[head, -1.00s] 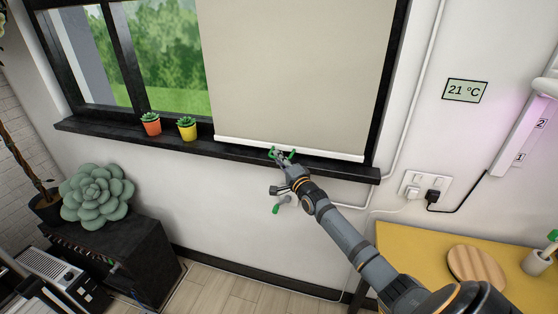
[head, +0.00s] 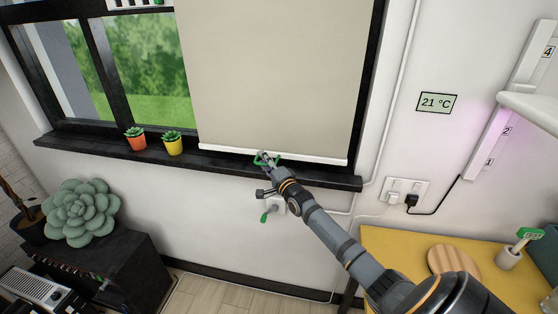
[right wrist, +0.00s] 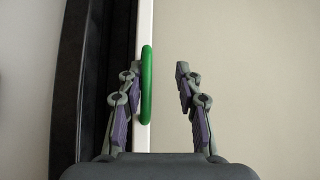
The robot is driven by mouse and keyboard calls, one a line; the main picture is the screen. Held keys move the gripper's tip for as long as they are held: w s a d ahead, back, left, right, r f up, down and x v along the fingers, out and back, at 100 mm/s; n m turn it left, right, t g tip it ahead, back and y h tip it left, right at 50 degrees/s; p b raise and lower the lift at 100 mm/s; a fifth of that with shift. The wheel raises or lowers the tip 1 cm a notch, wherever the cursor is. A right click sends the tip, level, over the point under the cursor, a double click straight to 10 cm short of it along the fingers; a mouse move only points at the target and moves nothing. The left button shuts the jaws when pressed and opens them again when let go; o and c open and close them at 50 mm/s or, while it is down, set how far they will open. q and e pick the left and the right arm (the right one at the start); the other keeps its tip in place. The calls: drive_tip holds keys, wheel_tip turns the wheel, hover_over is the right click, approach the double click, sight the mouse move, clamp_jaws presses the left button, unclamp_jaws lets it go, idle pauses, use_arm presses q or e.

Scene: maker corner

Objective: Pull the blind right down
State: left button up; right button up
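The beige blind (head: 275,75) hangs over the right part of the window, its white bottom bar (head: 310,157) just above the dark sill (head: 325,178). A green ring pull (head: 278,162) is at the bar. My right gripper (head: 264,157) is at the ring. In the right wrist view the two fingers (right wrist: 163,85) stand apart, with the green ring (right wrist: 147,85) between them, close to the left finger; the right finger is clear of it. Whether the left finger touches the ring I cannot tell. My left gripper is not in view.
An orange pot (head: 135,142) and a yellow pot (head: 173,146) with plants stand on the sill, left of the blind. A green-tipped fitting (head: 266,216) is on the wall below. A yellow table (head: 395,250) is at the right, a dark cabinet (head: 125,265) at the left.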

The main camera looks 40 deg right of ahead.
wheel_tip(320, 180, up, 6)
drive_tip(key=p, duration=0.3)
drive_tip(key=shift+f+p, duration=0.15)
drive_tip(key=shift+p, duration=0.25)
use_arm(q)
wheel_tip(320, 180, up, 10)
drive_tip(key=p, duration=0.5)
use_arm(e)
drive_tip(key=s+f, duration=0.3)
drive_tip(key=s, duration=0.8)
drive_tip(key=w+a+n+y+b, duration=0.3)
drive_tip(key=w+b, duration=0.9)
drive_tip(key=b, duration=1.1)
use_arm(q)
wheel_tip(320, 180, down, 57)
drive_tip(key=b, duration=3.5)
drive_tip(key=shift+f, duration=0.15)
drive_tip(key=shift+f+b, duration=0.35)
use_arm(e)
drive_tip(key=s+d+r+m+h, duration=0.1)
drive_tip(key=s+d+m+h, duration=0.1)
drive_tip(key=s, duration=1)
drive_tip(key=shift+s+m+h, duration=0.4)
drive_tip(key=shift+m+h, duration=0.1)
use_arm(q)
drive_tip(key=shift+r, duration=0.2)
use_arm(e)
drive_tip(key=shift+w, duration=0.1)
